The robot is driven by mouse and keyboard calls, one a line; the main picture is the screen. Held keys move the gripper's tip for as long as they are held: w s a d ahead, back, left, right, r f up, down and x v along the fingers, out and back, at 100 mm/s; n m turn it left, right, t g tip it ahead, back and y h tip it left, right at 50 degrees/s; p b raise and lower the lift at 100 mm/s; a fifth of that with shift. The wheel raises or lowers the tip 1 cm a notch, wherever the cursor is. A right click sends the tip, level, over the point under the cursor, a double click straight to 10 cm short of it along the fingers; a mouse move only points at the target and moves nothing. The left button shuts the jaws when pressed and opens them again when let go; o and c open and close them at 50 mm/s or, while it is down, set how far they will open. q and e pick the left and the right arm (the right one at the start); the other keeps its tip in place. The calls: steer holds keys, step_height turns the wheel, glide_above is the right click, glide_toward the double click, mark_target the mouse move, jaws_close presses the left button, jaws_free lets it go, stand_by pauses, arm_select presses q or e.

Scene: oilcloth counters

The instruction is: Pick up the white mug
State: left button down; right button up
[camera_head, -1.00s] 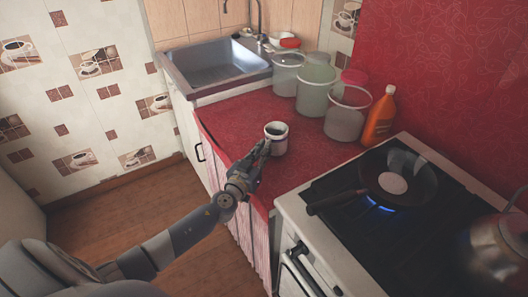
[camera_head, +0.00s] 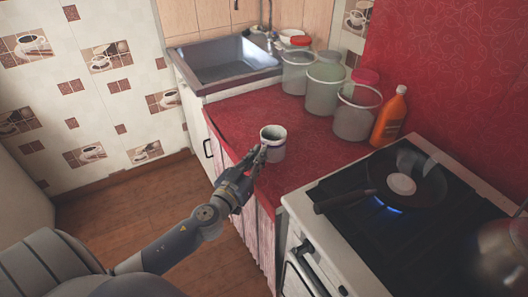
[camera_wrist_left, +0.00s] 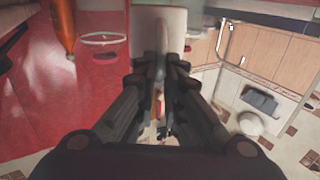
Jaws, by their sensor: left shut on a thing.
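The white mug (camera_head: 273,146), with a dark band low on its side, is upright near the front edge of the red counter (camera_head: 235,118). My left gripper (camera_head: 257,156) is shut on the mug at its near side. In the left wrist view, the white mug (camera_wrist_left: 145,28) fills the space beyond the fingertips of my left gripper (camera_wrist_left: 160,68), which hide part of it. I cannot tell from these views how far the mug's base is from the counter. My right gripper is not in view.
Several clear plastic buckets (camera_head: 326,88) and an orange bottle (camera_head: 389,118) stand behind the mug. A stove (camera_head: 440,215) with a lit burner and a frying pan (camera_head: 405,185) is at right. A metal sink (camera_head: 228,62) is at the back. Some counter left of the mug is clear.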

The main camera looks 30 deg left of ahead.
arm_select(q)
steer(key=s+b, duration=0.1)
steer(key=s, duration=0.6)
steer(key=shift+s+r, duration=0.15)
steer(key=shift+r, duration=0.25)
steer(key=shift+d, duration=0.15)
stand_by(2.4)
